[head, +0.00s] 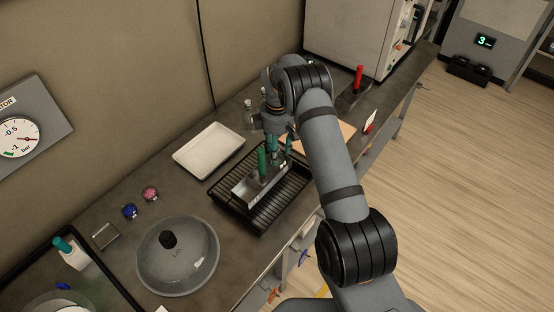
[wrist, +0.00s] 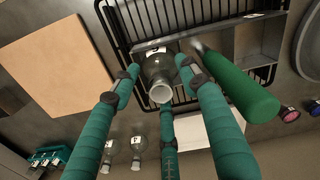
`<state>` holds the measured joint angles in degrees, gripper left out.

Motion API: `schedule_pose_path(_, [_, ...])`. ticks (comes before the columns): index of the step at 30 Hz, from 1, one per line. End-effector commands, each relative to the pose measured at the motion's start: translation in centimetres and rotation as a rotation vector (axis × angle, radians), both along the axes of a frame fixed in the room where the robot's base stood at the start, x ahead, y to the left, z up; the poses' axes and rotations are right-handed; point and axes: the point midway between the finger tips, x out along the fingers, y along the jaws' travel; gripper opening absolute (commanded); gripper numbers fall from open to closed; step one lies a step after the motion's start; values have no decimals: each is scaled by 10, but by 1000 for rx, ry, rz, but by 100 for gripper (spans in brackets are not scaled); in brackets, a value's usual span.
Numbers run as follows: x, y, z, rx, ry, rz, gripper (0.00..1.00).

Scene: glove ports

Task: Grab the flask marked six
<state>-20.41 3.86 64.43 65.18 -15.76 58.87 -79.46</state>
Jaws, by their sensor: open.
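My gripper (head: 275,150) has teal fingers and points down over the black wire rack (head: 258,220). In the wrist view the open fingers (wrist: 158,82) spread around a clear glass flask (wrist: 160,72) with a pale round mouth. Glass flasks also show behind my gripper in the head view (head: 250,116).
A thick green cylinder (wrist: 240,85) leans close to the right finger, in the metal holder (head: 252,190). A white tray (head: 209,150) lies left of the rack. A tan board (wrist: 55,65) and a domed lid (head: 178,262) flank it.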

Motion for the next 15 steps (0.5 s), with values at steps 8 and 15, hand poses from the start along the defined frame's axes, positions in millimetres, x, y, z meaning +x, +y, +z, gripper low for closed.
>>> schedule_pose_path(8, [0,0,0,0,0,1,34])
schedule_pose_path(15, [0,0,0,0,0,1,20])
